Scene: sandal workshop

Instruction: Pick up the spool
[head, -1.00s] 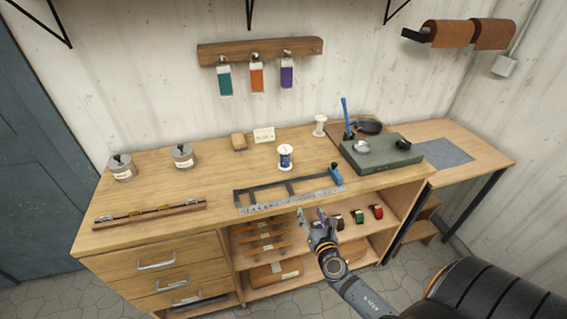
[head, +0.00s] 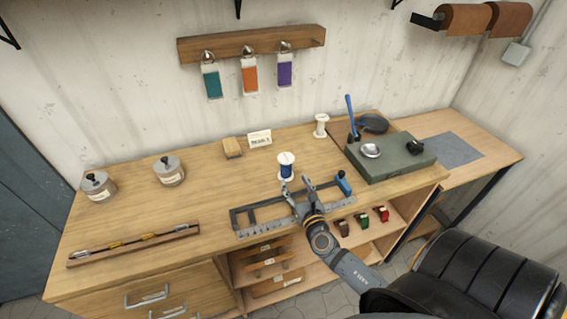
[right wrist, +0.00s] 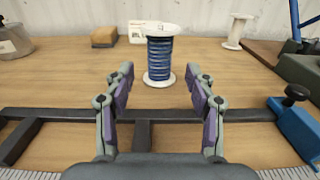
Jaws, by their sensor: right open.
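The spool (head: 286,170) stands upright on the wooden bench, white flanges with blue thread wound around it. In the right wrist view the spool (right wrist: 159,58) is straight ahead, just beyond and between the fingertips. My right gripper (head: 297,187) is open and empty over the front of the bench, and the spool is not between its fingers. In the right wrist view its two fingers (right wrist: 160,85) are spread apart. A second, plain white spool (head: 321,126) stands farther back to the right. My left gripper does not show.
A dark metal frame with a ruler edge and blue clamp (head: 344,183) lies under my right gripper. A green-grey block (head: 390,158) with a small metal dish is to the right. A wooden block (head: 232,148) and label card (head: 260,139) stand behind.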

